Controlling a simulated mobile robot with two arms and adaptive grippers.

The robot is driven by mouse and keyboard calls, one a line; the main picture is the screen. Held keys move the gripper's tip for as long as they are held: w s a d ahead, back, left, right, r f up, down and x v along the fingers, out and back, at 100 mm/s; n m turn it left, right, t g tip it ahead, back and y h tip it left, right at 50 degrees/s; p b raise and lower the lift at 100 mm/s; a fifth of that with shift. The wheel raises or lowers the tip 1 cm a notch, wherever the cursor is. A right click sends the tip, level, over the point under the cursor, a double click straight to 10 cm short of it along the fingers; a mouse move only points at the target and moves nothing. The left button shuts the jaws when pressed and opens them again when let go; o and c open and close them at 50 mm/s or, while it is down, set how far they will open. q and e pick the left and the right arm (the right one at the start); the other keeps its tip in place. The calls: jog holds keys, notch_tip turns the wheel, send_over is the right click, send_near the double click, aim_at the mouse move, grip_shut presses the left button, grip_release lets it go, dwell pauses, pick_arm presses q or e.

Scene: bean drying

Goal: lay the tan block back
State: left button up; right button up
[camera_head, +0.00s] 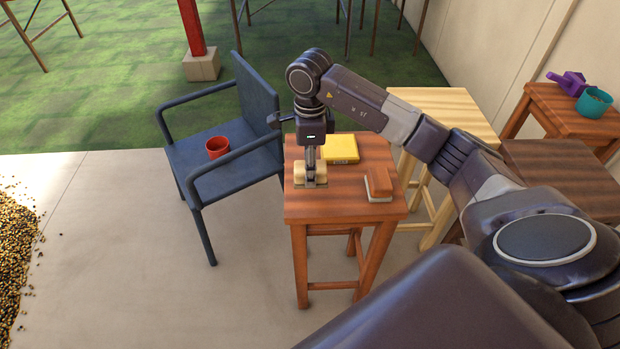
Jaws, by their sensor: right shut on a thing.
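My right gripper (311,180) points down over the small reddish wooden table (330,207). It is shut on a tan block (300,172), which sits at or just above the table top near its left edge; I cannot tell whether it touches the wood. The fingers hide part of the block. My left gripper is not in view.
A yellow book (341,148) and a brown brush-like block (378,184) lie on the same table. A pale stool (445,108) stands behind right. Beans (15,240) cover the floor at far left.

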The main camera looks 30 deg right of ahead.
notch_tip(320, 180, down, 4)
jog(key=shift+f+p, duration=0.25)
jog(key=shift+p, duration=0.05)
jog(key=shift+f, duration=0.1)
jog(key=shift+f, duration=0.15)
jog(key=o, duration=1.1)
